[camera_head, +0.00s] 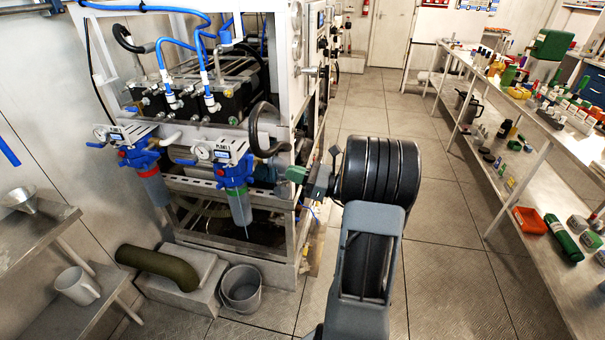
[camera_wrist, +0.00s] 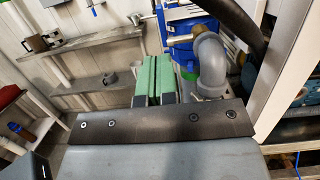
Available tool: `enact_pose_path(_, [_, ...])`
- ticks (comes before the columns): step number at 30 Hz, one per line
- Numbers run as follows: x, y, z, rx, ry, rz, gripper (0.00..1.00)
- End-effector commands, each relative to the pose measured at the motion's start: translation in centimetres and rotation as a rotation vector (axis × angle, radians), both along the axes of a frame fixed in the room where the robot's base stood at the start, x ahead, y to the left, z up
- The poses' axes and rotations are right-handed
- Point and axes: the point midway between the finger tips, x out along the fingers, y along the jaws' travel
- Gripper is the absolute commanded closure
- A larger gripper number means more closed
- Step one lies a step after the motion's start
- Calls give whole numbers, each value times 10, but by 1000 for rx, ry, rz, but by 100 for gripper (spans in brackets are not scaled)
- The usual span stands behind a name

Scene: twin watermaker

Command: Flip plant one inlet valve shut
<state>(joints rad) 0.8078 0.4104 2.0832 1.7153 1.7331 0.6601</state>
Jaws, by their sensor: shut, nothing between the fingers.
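A filter housing with a blue head (camera_head: 232,172) and a clear blue bowl hangs on the front of the white frame, and its tag appears to read PLANT 1 (camera_head: 223,153). In the wrist view the green fingers (camera_wrist: 152,72) are together and empty. Beyond them are the blue filter head (camera_wrist: 182,24), a brass fitting and a grey elbow pipe (camera_wrist: 211,62). The lever cannot be made out there.
A second filter housing (camera_head: 148,180) with its own blue lever (camera_head: 96,145) hangs further left. A black hose (camera_head: 262,130) loops close above my gripper. A bucket (camera_head: 241,288) stands on the floor below. A loaded bench (camera_head: 545,140) lines the right; the floor between is clear.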

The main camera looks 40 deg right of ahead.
Motion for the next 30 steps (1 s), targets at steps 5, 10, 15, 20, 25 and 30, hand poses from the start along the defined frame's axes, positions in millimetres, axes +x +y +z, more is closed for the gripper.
enact_pose_path(5, [25,24,9,-2,0,2,100])
enact_pose_path(10, [44,41,14,-2,1,0,100])
enact_pose_path(15, [58,53,18,-3,0,-3,100])
enact_pose_path(20, [65,59,20,-4,1,-4,100])
enact_pose_path(25, [67,60,20,-3,0,-5,100])
enact_pose_path(30, [67,60,20,-3,0,-5,100])
